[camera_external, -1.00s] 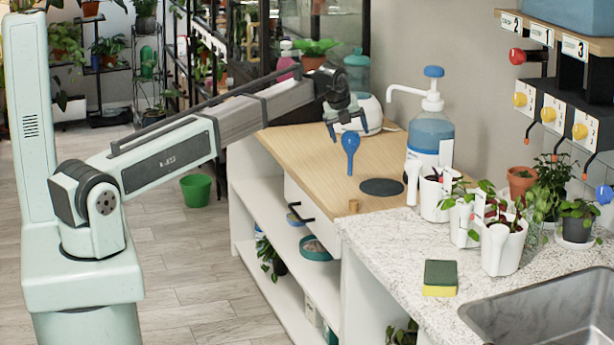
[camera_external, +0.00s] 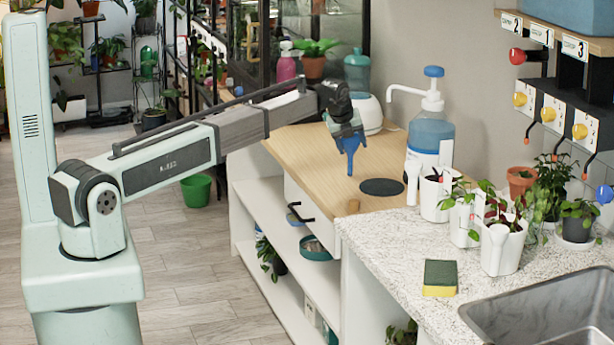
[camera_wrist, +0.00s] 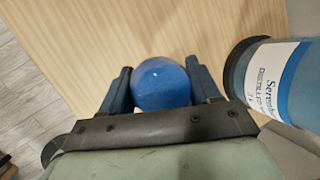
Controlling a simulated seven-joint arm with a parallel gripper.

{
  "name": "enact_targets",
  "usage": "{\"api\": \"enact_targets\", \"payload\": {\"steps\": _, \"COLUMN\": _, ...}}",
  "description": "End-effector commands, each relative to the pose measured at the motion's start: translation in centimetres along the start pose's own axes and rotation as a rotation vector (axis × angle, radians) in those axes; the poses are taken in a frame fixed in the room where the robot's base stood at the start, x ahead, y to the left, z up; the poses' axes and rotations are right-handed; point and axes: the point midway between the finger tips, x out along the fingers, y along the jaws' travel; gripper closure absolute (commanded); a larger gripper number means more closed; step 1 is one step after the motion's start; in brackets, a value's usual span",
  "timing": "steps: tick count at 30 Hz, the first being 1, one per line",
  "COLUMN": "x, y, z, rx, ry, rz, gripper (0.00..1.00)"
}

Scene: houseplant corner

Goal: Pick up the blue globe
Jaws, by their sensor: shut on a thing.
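The blue globe (camera_wrist: 161,84) is a glossy round bulb between the two fingers of my gripper (camera_wrist: 162,92) in the wrist view. My gripper is shut on it, one finger on each side. In the external view the globe (camera_external: 349,142) shows at my gripper (camera_external: 349,138), with a narrow blue stem pointing down over the wooden counter (camera_external: 300,150). The fingers hide part of the globe there. I cannot tell whether the stem tip touches the counter.
A pump bottle of blue liquid (camera_external: 430,135) stands close to the right of my gripper; it also shows in the wrist view (camera_wrist: 285,80). A dark round disc (camera_external: 382,187) and a small cork-like piece (camera_external: 353,206) lie on the wood. A white rounded device (camera_external: 366,113) stands behind.

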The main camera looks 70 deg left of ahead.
Motion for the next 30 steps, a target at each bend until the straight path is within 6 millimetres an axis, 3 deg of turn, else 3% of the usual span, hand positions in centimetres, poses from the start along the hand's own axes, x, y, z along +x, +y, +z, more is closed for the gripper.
{"api": "enact_targets", "payload": {"steps": 9, "x": 0.0, "y": 0.0, "z": 0.0, "rx": 0.000, "ry": 0.000, "rz": 0.000, "gripper": 0.72}}
{"api": "enact_targets", "payload": {"steps": 19, "x": -0.7, "y": -0.3, "z": 0.3, "rx": 0.000, "ry": -0.001, "rz": -0.001, "gripper": 0.72}}
{"api": "enact_targets", "payload": {"steps": 30, "x": -5.8, "y": -2.0, "z": 2.5, "rx": 0.000, "ry": -0.002, "rz": -0.002, "gripper": 0.72}}
